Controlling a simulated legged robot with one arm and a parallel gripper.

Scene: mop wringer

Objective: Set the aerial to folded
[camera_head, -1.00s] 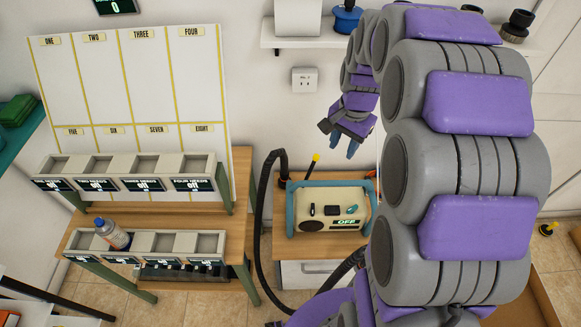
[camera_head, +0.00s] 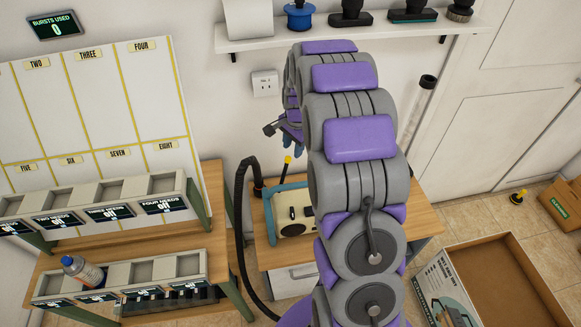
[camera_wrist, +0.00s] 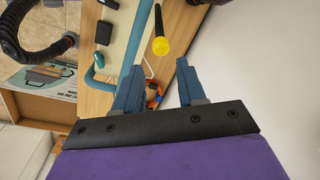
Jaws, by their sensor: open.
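The aerial (camera_head: 287,163) is a thin black rod with a yellow tip. It sticks up from the back left of a cream radio (camera_head: 294,213) with a teal frame. In the wrist view the aerial's yellow tip (camera_wrist: 160,46) shows just beyond my fingertips, in line with the gap between them. My gripper (camera_head: 291,135) is above the radio, near the aerial's tip. In the wrist view my gripper (camera_wrist: 158,68) is open with two blue fingers and nothing between them. My arm hides the right part of the radio in the head view.
A black hose (camera_head: 240,205) curves up left of the radio. A bench with slotted trays (camera_head: 125,215) and a bottle (camera_head: 82,270) stands left. A wall shelf (camera_head: 340,32) is above. An open cardboard box (camera_head: 490,285) lies on the floor at right.

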